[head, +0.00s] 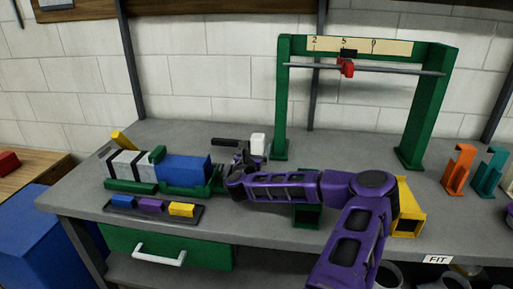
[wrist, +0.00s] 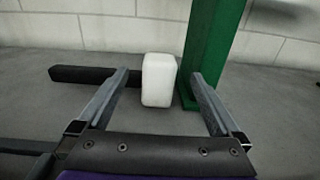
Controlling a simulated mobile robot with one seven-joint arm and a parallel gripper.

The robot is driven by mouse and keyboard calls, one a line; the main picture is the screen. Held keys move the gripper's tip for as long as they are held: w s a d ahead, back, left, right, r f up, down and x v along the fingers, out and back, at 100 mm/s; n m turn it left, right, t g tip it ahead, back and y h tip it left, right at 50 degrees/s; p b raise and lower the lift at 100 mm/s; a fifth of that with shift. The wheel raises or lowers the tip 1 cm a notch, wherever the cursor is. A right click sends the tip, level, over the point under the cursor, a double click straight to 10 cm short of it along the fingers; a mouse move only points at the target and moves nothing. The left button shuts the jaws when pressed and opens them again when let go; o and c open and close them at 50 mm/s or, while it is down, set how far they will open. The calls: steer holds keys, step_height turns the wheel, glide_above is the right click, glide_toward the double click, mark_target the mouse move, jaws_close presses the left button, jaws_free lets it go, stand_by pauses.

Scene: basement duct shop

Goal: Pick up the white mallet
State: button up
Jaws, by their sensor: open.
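The white mallet (head: 258,144) lies on the grey bench near the foot of the green frame's left post. It has a white block head and a black handle that points left. In the wrist view the white mallet head (wrist: 158,80) stands between and beyond my fingertips, with the handle (wrist: 95,74) running left past the left finger. My gripper (wrist: 160,76) is open and empty, facing the head. In the head view my gripper (head: 243,158) is small and partly hidden by the arm, just in front of the mallet. I cannot tell if a finger touches the handle.
The green post (wrist: 210,50) stands close to the head's right, by my right finger. A blue block (head: 185,169) in a green holder and a dark tray (head: 155,210) of small blocks are left. Orange and teal brackets (head: 459,170) stand far right.

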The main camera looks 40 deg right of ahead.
mark_target(257, 140)
steer(key=shift+x, duration=3.3)
steer(key=shift+r, duration=0.1)
steer(key=shift+c, duration=0.3)
jaws_close()
